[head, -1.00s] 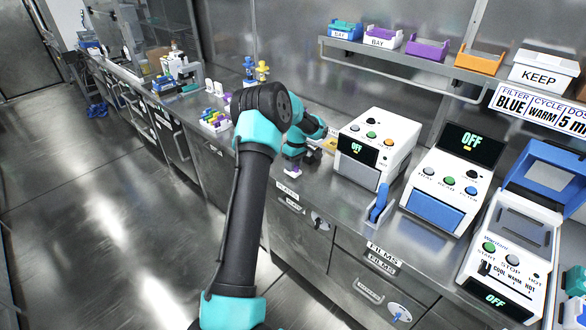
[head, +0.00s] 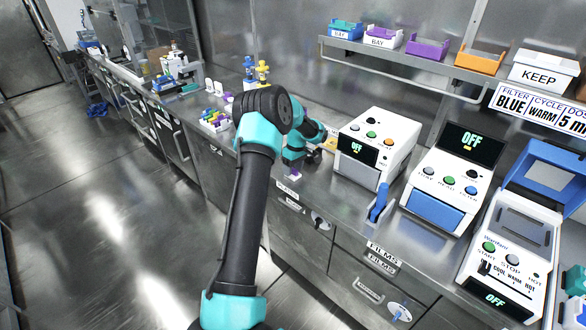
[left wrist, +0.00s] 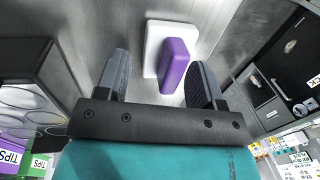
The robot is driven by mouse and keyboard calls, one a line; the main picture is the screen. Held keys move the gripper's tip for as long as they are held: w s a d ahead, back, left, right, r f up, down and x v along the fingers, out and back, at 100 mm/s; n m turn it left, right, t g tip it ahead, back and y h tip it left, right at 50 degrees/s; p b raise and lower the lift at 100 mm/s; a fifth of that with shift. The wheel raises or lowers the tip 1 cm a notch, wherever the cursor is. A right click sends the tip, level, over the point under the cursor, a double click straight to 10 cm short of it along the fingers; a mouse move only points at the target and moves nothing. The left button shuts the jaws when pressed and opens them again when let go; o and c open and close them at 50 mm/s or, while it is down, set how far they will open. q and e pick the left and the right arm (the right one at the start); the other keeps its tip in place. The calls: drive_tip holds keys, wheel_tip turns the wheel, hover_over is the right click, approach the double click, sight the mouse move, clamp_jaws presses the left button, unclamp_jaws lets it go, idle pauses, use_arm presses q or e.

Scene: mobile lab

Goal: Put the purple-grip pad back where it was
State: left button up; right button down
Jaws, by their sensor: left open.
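The purple-grip pad, a white block with a purple grip (left wrist: 176,66), shows in the left wrist view on a grey metal surface. It appears in the space between and beyond my two fingers. In the head view a small purple patch of the pad (head: 294,174) shows at the counter's front edge, just below my left gripper (head: 312,157). My left gripper (left wrist: 162,66) is open, with the pad nearer its right finger. Whether the fingertips reach down beside the grip cannot be told. My right gripper is not in view.
White machines with OFF displays (head: 377,145) stand right of my left gripper. A rack of coloured pieces (head: 214,120) sits to its left. A shelf (head: 400,55) with coloured bins runs along the back wall. Drawers lie below the counter edge.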

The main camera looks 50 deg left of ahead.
use_arm(q)
drive_tip(key=shift+r, duration=0.1)
wheel_tip(320, 180, up, 12)
drive_tip(key=w, duration=0.2)
idle(0.3)
idle(0.6)
